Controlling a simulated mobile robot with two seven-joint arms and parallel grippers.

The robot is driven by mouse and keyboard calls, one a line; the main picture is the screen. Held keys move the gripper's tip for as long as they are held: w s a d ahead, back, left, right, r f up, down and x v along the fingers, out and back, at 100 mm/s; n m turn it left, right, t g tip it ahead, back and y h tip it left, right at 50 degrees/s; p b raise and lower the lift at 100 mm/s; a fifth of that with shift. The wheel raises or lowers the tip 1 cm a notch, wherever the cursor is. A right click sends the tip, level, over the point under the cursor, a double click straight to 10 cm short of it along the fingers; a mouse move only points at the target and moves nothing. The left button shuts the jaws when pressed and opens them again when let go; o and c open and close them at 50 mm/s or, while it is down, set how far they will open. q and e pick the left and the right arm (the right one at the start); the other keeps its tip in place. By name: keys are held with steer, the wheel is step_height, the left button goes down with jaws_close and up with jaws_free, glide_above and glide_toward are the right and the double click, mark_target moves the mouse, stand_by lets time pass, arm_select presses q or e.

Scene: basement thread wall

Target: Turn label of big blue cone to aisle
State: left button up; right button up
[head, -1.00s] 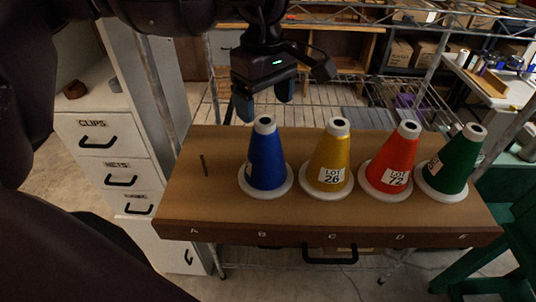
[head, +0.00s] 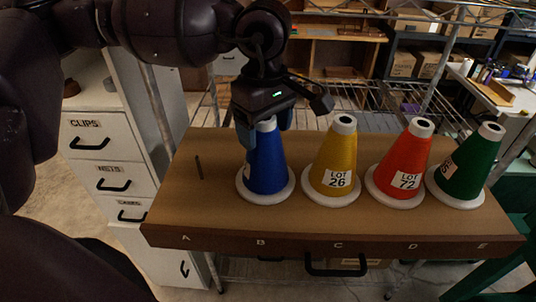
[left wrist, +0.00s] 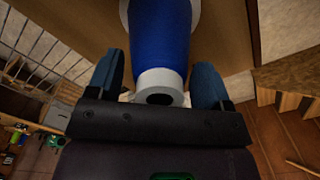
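The big blue cone (head: 267,165) stands upright on its white base at place B of the brown shelf board (head: 200,215). A sliver of white label (head: 247,170) shows at its left side, turned mostly away from the head camera. My left gripper (head: 264,134) points down over the cone's top, one finger on each side. In the left wrist view the cone (left wrist: 160,35) and its white tip (left wrist: 160,85) lie between the two spread blue fingers (left wrist: 160,88), with gaps visible. My right gripper is not in view.
A yellow cone (head: 333,160), a red cone (head: 402,165) and a green cone (head: 468,168) stand to the right. A thin peg (head: 199,167) stands at the left. A white drawer cabinet (head: 95,150) is beside the board.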

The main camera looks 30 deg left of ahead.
arm_select(q)
steer(key=c, duration=0.6)
steer(key=shift+r, duration=0.2)
steer(key=n, duration=0.3)
steer(key=shift+n, duration=0.3)
steer(key=n, duration=0.4)
steer(key=shift+n, duration=0.4)
steer(key=n, duration=0.3)
steer(key=shift+n, duration=0.4)
steer(key=n, duration=0.3)
steer(key=shift+n, duration=0.3)
steer(key=shift+f+b, duration=0.2)
steer(key=shift+b, duration=0.1)
